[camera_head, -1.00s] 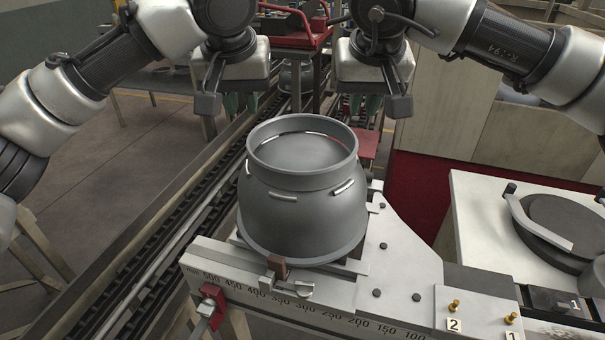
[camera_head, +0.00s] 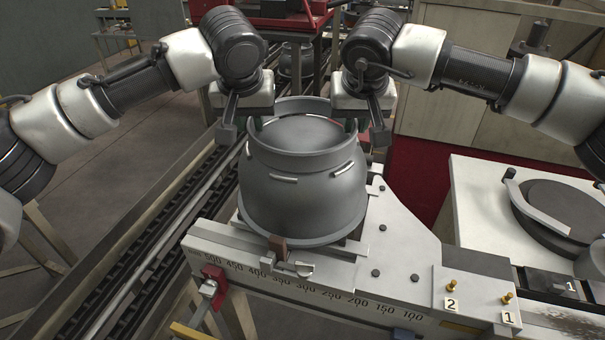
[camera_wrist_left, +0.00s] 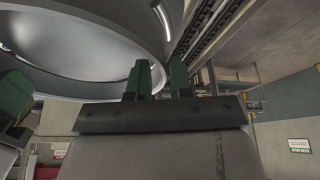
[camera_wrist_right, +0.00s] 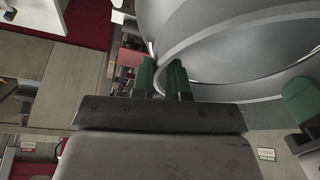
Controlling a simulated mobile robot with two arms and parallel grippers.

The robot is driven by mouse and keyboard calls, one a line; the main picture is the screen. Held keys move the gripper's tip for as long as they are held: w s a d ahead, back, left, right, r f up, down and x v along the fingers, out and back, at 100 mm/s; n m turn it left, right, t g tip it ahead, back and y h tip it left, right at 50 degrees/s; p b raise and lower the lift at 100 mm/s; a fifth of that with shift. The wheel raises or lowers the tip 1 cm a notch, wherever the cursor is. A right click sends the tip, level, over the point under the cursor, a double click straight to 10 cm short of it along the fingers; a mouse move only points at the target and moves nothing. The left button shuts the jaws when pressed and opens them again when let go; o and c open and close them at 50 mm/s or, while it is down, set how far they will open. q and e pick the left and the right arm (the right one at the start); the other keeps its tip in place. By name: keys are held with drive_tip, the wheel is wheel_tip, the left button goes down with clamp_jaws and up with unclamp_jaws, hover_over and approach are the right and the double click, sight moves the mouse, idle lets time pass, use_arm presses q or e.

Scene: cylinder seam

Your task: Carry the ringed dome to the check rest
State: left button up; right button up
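The ringed dome (camera_head: 303,205) is a large grey bowl-like vessel with an upright open ring on top and short pale bars around its shoulder. It stands upright on the scaled bed (camera_head: 350,300). My left gripper (camera_head: 257,124) is at the left of the ring's rim; in the left wrist view its green fingers (camera_wrist_left: 160,75) stand apart with the rim edge running between them. My right gripper (camera_head: 351,125) is at the right of the rim; its fingers (camera_wrist_right: 161,76) also stand apart around the rim edge. Contact cannot be told. I cannot tell for certain which thing is the check rest.
At the right is a white-topped stand (camera_head: 480,200) with a dark round disc (camera_head: 560,210) and a curved pale bar. Brass pegs (camera_head: 451,289) by labels 1 and 2 stand on the bed's right part. A rail track (camera_head: 150,270) runs left of the bed. A red block with a clamp (camera_head: 213,277) is at the bed's left end.

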use_arm(q)
drive_tip(key=shift+w+f, duration=0.3)
drive_tip(key=shift+f, duration=0.35)
drive_tip(key=shift+c, duration=0.5)
clamp_jaws()
drive_tip(key=shift+r, duration=0.15)
idle(0.6)
